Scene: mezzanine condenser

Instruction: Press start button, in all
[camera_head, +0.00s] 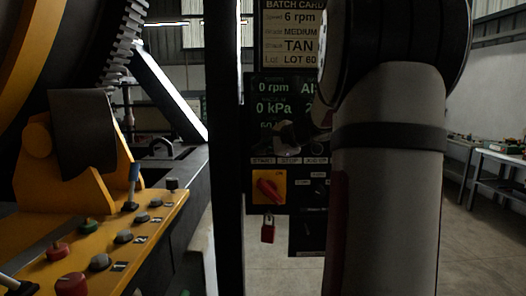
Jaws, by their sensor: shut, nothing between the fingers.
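A dark control panel (252,142) stands at the centre, with a row of small labels under its display. The leftmost label reads START (262,161), with STOP to its right. The start button itself is too dark to make out. My gripper (285,142) shows small and grey in front of the panel, just above the STOP label and to the right of START. It is shut and empty, partly lost against the dark panel. I cannot tell whether it touches the panel. The display (275,98) reads 0 rpm and 0 kPa.
Below the labels are a red rotary switch (267,188) on a yellow plate and a red padlock (267,230). A yellow console (110,245) with several knobs and levers lies at left, below a large geared drum. My arm covers the panel's right side. Workbenches (500,155) stand far right.

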